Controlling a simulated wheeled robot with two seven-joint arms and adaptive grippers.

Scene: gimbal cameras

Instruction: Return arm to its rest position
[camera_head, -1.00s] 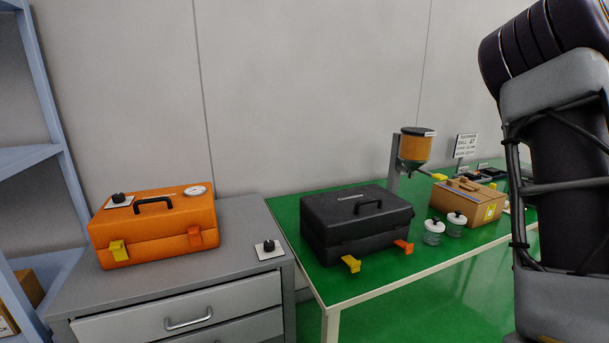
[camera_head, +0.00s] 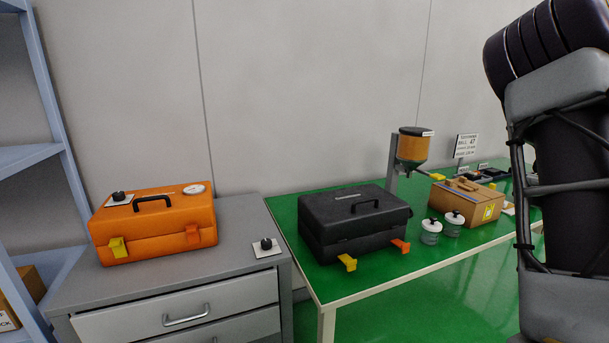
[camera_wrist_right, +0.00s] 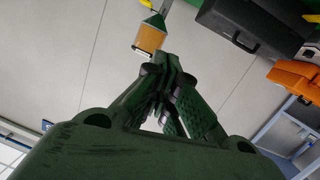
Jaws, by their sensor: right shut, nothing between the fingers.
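My right arm (camera_head: 560,180) rises along the right edge of the head view; its gripper is outside that view. In the right wrist view my right gripper (camera_wrist_right: 172,72) is shut and empty, its fingers together. That view is upside down, with the wall behind the fingers and the black case (camera_wrist_right: 245,28) and orange case (camera_wrist_right: 295,78) at the upper right. The fingers touch nothing that I can see. My left gripper shows in neither view.
An orange case (camera_head: 155,228) sits on a grey drawer cabinet (camera_head: 225,262). A black case (camera_head: 350,228), two jars, a brown box (camera_head: 468,205) and a dispenser (camera_head: 413,147) stand on the green table (camera_head: 350,287). A blue shelf (camera_head: 50,155) stands at left.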

